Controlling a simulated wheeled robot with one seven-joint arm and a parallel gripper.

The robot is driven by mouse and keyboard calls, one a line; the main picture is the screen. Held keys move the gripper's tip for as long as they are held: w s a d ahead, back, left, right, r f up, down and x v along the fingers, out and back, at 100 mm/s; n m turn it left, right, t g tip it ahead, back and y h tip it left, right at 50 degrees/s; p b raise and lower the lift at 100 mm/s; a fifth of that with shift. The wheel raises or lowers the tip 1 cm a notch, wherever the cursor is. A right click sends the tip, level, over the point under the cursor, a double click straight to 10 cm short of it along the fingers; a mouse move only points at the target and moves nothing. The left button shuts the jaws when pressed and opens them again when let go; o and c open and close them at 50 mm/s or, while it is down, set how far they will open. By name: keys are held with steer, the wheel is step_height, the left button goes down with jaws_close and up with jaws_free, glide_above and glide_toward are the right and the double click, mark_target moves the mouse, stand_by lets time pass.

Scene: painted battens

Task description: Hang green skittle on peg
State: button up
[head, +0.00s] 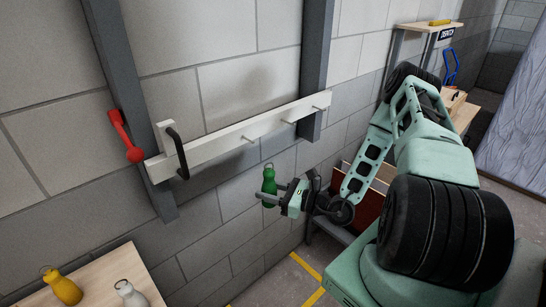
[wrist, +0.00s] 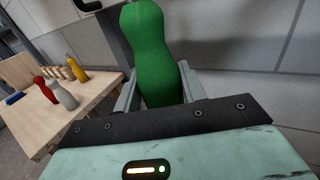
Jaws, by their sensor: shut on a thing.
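The green skittle (head: 269,182) is upright, with a small loop at its top, held in the air in front of the block wall. My gripper (head: 268,194) is shut on its body. In the wrist view the skittle (wrist: 155,60) stands between the two fingers, its top cut off by the frame edge. A white batten (head: 225,137) on the wall carries several pegs. A bare peg (head: 248,139) is above and slightly left of the skittle; another peg (head: 318,108) is near the batten's right end. The skittle is apart from the batten and pegs.
A red skittle-like thing (head: 125,135) and a black handle-shaped thing (head: 178,152) are at the batten's left end. A wooden table (head: 95,275) at lower left holds a yellow skittle (head: 63,287) and a white one (head: 130,293). Dark uprights (head: 316,55) stand against the wall.

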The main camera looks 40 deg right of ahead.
mark_target(273, 178)
steer(key=shift+n+g+y, duration=0.3)
steer(key=shift+n+y, duration=0.1)
steer(key=shift+y, duration=0.2)
steer(key=r, duration=0.2)
steer(key=d+r+p, duration=0.1)
steer(key=r, duration=0.1)
steer(key=shift+d+p, duration=0.2)
steer(key=shift+p, duration=0.1)
steer(key=w+f+b, duration=0.1)
steer(key=w+b, duration=0.1)
steer(key=w, duration=0.8)
steer(key=shift+w+f+b, duration=0.25)
steer(key=shift+w+b, duration=0.05)
steer(key=shift+b, duration=0.1)
steer(key=shift+a, duration=0.1)
steer(key=o, duration=1.1)
